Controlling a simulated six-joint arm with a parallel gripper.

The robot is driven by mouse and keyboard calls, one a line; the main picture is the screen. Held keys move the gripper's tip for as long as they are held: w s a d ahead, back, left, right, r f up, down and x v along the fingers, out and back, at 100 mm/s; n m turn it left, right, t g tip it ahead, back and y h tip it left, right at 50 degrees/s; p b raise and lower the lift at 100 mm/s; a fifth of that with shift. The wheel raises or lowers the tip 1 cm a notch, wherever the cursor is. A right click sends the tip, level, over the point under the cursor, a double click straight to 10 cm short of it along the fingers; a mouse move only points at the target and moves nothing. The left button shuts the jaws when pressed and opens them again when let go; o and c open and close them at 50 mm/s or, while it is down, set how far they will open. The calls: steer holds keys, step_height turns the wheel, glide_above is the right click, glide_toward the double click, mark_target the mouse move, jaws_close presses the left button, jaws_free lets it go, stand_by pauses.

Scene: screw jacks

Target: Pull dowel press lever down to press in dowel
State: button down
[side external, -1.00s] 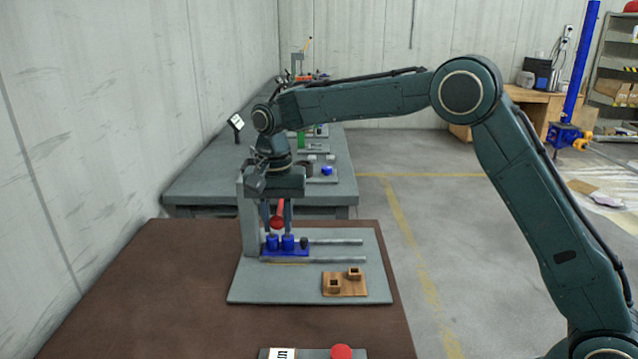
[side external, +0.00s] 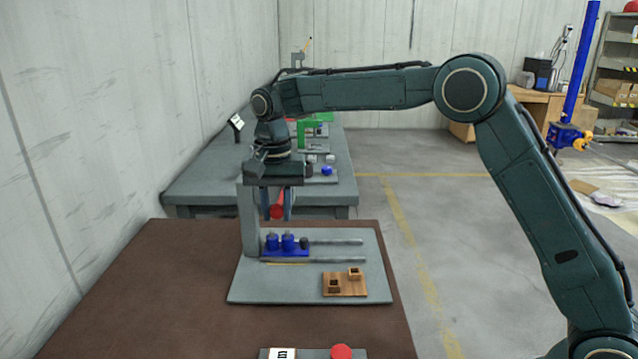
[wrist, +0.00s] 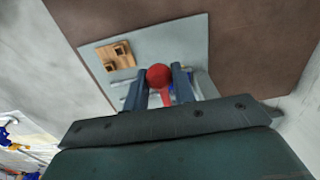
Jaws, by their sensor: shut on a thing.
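The dowel press stands on a grey plate (side external: 320,288), with a grey upright post (side external: 250,225) at its left. Its lever ends in a red ball knob (side external: 277,211), which also shows in the wrist view (wrist: 159,76) with a red stem (wrist: 165,96) below it. My gripper (side external: 277,214) is shut on the red knob, with one finger on each side; the fingers also show in the wrist view (wrist: 158,86). Below are blue parts (side external: 287,249) on the plate, just under the gripper and apart from it. The lever's pivot is hidden by my gripper.
A wooden block (side external: 345,284) with two small square pieces lies at the plate's front right. Metal rails (side external: 335,241) run across the plate. A red button (side external: 341,352) is at the table's front edge. The brown table (side external: 165,280) is clear at left.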

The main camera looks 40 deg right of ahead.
steer(key=shift+r, duration=0.1)
steer(key=shift+w+d+r, duration=0.15)
steer(key=shift+r, duration=0.45)
steer(key=shift+w+d+r, duration=0.1)
steer(key=shift+r, duration=0.5)
steer(key=c, duration=1.3)
jaws_free()
steer(key=shift+c, duration=0.2)
steer(key=shift+r, duration=3.4)
steer(key=shift+s+r, duration=0.1)
steer(key=shift+s, duration=0.05)
